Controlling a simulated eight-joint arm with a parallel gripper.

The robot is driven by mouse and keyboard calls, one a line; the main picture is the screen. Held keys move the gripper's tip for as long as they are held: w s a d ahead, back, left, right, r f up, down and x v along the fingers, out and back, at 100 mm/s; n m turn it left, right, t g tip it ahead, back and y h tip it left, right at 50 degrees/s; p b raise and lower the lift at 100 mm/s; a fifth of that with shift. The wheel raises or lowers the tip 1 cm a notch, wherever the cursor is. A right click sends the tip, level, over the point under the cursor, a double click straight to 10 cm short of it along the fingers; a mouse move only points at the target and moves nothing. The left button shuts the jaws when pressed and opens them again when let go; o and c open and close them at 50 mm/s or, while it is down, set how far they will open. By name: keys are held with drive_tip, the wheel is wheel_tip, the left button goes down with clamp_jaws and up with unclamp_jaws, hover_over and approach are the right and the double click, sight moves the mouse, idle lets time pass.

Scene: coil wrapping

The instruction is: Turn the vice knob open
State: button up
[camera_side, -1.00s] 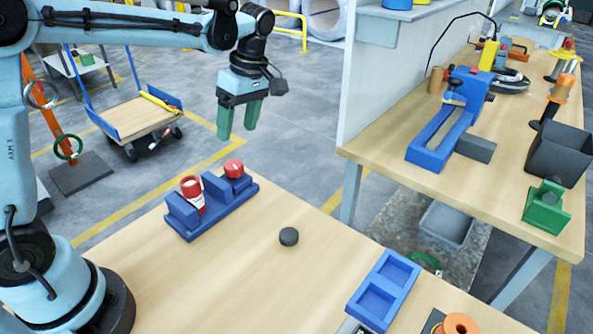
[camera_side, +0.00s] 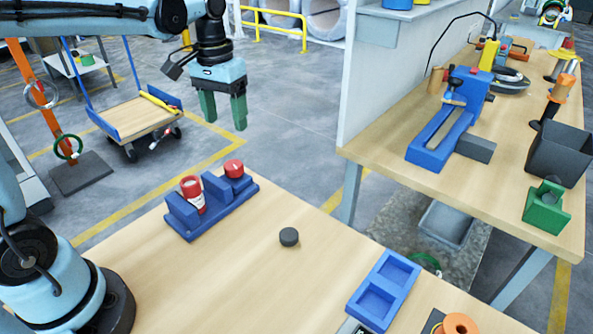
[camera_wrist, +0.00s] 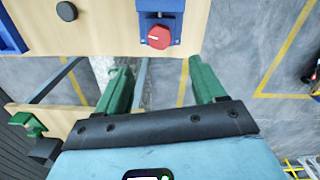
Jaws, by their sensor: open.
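The blue vice (camera_side: 211,206) stands near the back edge of the wooden table. Its red knob (camera_side: 234,168) sits on top at the right end and carries a white line. A red-and-white cylinder (camera_side: 193,194) sits between the vice's blue blocks. My gripper (camera_side: 224,120) has green fingers that point down. It is open and empty, above and behind the vice, apart from it. In the wrist view the red knob (camera_wrist: 159,37) is beyond the open fingers (camera_wrist: 166,75), near the top middle.
A black puck (camera_side: 289,236) lies on the table in front of the vice. A blue two-pocket tray (camera_side: 384,288) is at the right.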

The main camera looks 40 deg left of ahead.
sight(233, 163)
wheel_tip(233, 163, down, 11)
drive_tip(key=shift+d+f, duration=0.1)
drive_tip(key=shift+d, duration=0.05)
idle(0.4)
drive_tip(key=c, duration=1.1)
drive_tip(key=shift+o, duration=0.2)
drive_tip(key=shift+n, duration=1.7)
drive_tip(key=o, duration=1.1)
drive_tip(key=shift+c, duration=0.2)
wheel_tip(233, 163, up, 12)
drive_tip(key=shift+a, duration=0.2)
